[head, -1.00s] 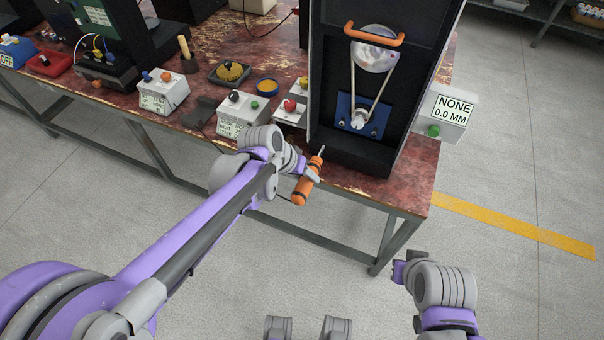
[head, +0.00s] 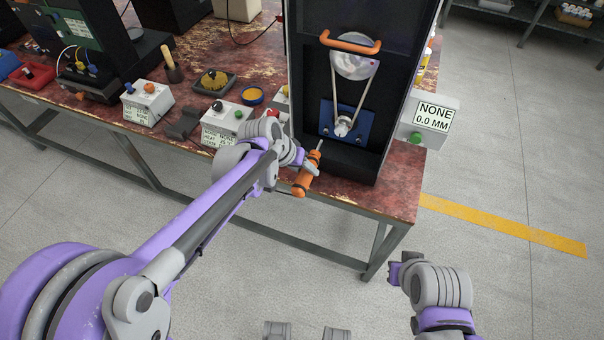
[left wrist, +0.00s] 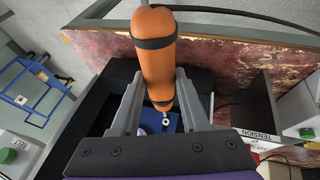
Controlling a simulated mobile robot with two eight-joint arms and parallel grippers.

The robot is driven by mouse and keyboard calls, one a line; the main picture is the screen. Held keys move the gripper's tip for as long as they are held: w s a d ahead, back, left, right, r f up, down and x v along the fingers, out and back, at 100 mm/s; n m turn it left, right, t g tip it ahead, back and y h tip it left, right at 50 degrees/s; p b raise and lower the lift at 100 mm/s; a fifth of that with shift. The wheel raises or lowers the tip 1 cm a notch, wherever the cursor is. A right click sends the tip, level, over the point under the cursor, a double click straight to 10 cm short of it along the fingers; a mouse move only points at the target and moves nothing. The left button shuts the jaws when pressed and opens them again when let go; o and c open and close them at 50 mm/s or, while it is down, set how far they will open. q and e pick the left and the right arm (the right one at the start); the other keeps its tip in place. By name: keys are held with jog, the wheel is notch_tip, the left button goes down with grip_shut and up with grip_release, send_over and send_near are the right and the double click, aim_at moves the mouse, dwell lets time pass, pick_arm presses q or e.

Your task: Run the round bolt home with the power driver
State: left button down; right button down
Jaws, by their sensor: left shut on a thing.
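The power driver (head: 307,177) is orange with black bands and a thin grey bit. My left gripper (head: 299,172) is shut on it, in front of the black machine, with the bit pointing up toward the blue plate (head: 352,113). The driver (left wrist: 155,50) also shows in the left wrist view between the gripper's fingers. Past it, a small bright round part (left wrist: 165,121) shows against blue; I cannot tell whether it is the bolt. In the head view the bolt heads on the plate are too small to tell by shape. My right gripper (head: 397,272) is low at the right, its fingers unclear.
The black machine housing (head: 302,70) has an orange handle (head: 350,42) and a belt over two pulleys. A display box (head: 432,122) reads NONE 0.0 MM. Control boxes (head: 148,102) and dishes line the worn red bench to the left. The floor in front is clear.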

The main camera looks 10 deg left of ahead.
aim_at(310, 159)
pick_arm(q)
jog(key=shift+w+d, duration=0.2)
jog(key=shift+w, duration=0.5)
jog(key=shift+w+d, duration=0.2)
jog(key=shift+w, duration=0.7)
dwell(0.6)
jog(key=shift+w+r, duration=0.1)
jog(key=shift+w, duration=0.1)
dwell(1.2)
jog(key=shift+s, duration=0.15)
